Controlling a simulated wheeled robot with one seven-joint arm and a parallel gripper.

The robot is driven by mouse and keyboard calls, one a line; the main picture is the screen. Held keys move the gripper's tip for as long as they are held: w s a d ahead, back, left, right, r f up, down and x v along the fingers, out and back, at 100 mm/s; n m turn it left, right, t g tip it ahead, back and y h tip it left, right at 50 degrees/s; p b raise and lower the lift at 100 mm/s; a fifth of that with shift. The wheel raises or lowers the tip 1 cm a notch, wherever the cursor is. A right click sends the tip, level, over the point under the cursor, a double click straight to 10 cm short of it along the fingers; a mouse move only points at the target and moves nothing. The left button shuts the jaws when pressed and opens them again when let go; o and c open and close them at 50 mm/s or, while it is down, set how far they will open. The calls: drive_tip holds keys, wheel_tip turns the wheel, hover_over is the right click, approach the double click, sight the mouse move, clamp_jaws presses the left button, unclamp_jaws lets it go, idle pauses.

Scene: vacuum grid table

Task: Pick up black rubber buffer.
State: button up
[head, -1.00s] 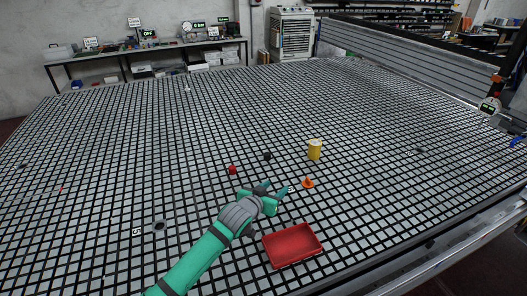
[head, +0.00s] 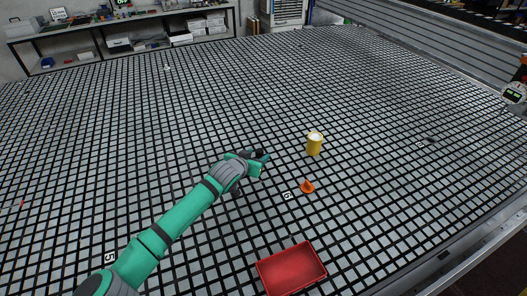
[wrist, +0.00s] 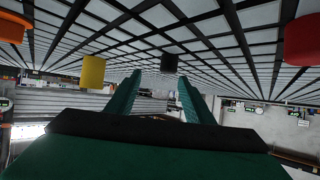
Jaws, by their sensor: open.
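The black rubber buffer (wrist: 169,63) is a small dark block on the grid table. In the wrist view it shows beyond my fingertips, in line with the space between them. My gripper (wrist: 160,82) is open, with nothing visible between its two green fingers. In the head view my gripper (head: 263,163) is low over the middle of the table. There the buffer is hard to tell apart from the dark parts around the fingertips.
A yellow cylinder (head: 314,145) and an orange cone (head: 307,187) stand to the right of my gripper. A red object (wrist: 303,40) is at the wrist view's right edge. A red tray (head: 290,268) lies at the front. The table beyond is mostly clear.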

sight(258, 154)
drive_tip(key=shift+w+a+f, duration=0.3)
drive_tip(key=shift+w+f, duration=0.1)
drive_tip(key=shift+w+a+f, duration=0.15)
drive_tip(key=shift+a, duration=0.2)
drive_tip(key=shift+w+a+f, duration=0.15)
drive_tip(key=shift+a, duration=0.2)
drive_tip(key=x, duration=0.3)
drive_tip(key=shift+w+d+f, duration=0.1)
drive_tip(key=shift+d+f, duration=0.05)
drive_tip(key=shift+d, duration=0.1)
drive_tip(key=shift+w+d+f, duration=0.2)
drive_tip(key=shift+w+d, duration=0.15)
drive_tip(key=shift+d, duration=0.05)
